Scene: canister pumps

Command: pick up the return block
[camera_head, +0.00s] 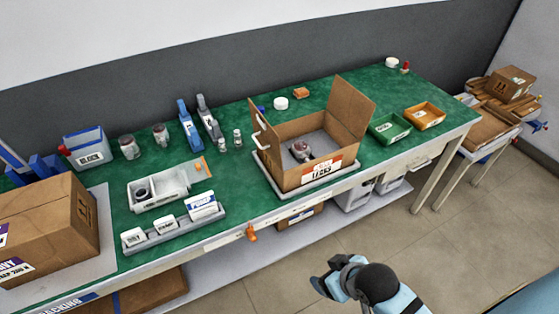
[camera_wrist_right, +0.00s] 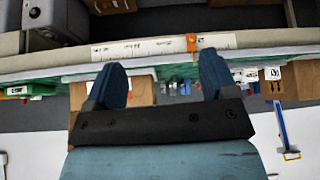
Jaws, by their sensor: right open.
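I cannot tell for certain which thing is the return block. A grey rack (camera_head: 172,238) at the front left of the green table holds small white labelled blocks: a left one (camera_head: 133,237), a middle one (camera_head: 164,225) and a larger right one (camera_head: 202,206). Their small lettering is mostly unreadable. My right gripper (camera_head: 329,276) is off the table's front edge, low and right of the rack, apart from everything. In the right wrist view its two blue fingers (camera_wrist_right: 162,76) are spread with nothing between them. My left gripper is out of view.
An open carton (camera_head: 315,175) with a grey pump inside stands mid-table. A closed carton (camera_head: 40,235) stands at left. A white tray (camera_head: 160,188) lies behind the rack. An orange clip (camera_head: 251,232) sits on the front edge. Green (camera_head: 389,128) and orange (camera_head: 425,116) bins stand at right.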

